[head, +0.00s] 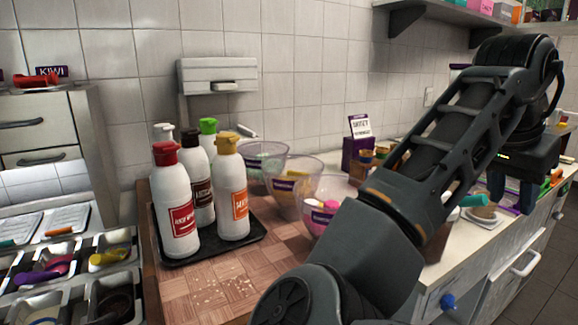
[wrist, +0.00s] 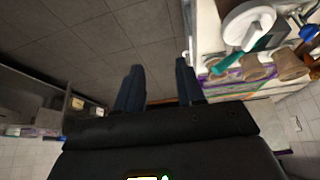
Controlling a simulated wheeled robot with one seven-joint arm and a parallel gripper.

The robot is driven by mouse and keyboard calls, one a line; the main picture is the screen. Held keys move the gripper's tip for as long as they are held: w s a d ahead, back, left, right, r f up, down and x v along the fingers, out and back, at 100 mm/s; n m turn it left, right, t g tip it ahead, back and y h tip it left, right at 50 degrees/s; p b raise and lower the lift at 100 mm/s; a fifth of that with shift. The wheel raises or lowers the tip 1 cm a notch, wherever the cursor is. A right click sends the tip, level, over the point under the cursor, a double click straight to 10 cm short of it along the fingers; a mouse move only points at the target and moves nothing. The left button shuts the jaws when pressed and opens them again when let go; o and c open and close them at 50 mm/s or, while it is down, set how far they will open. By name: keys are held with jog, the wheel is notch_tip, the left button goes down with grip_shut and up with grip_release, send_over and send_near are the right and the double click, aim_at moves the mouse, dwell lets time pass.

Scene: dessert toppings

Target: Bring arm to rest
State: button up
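My gripper shows in the wrist view (wrist: 158,85) with its two dark fingers set well apart and nothing between them. Only floor tiles lie beyond the fingertips. In the head view my arm is bent across the right side, with its end (head: 513,195) at the right, hanging by the counter's right end. The fingers are small and dark there. No held object shows in either view.
Sauce bottles (head: 178,205) stand on a black tray (head: 190,256) on the wooden board. Clear bowls (head: 292,185) stand right of them. A white counter (head: 475,240) runs under my arm. Topping bins (head: 110,258) are at lower left. Open floor (head: 545,265) lies at right.

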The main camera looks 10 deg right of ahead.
jog(key=d+f+n+t+h, duration=0.4)
jog(key=d+n+h, duration=0.2)
jog(key=d+h, duration=0.25)
jog(key=s+a+f+n+t+y, duration=0.95)
jog(key=s+a+f+n, duration=0.25)
jog(key=s+a+f, duration=0.4)
jog(key=s+a+m+y, duration=0.1)
jog(key=s+a+y, duration=0.1)
jog(key=s+a, duration=0.4)
jog(key=s+a+m+y, duration=0.2)
jog(key=s+a, duration=0.5)
jog(key=s, duration=0.7)
jog(key=shift+s+f+p, duration=0.2)
jog(key=shift+s+p, duration=0.1)
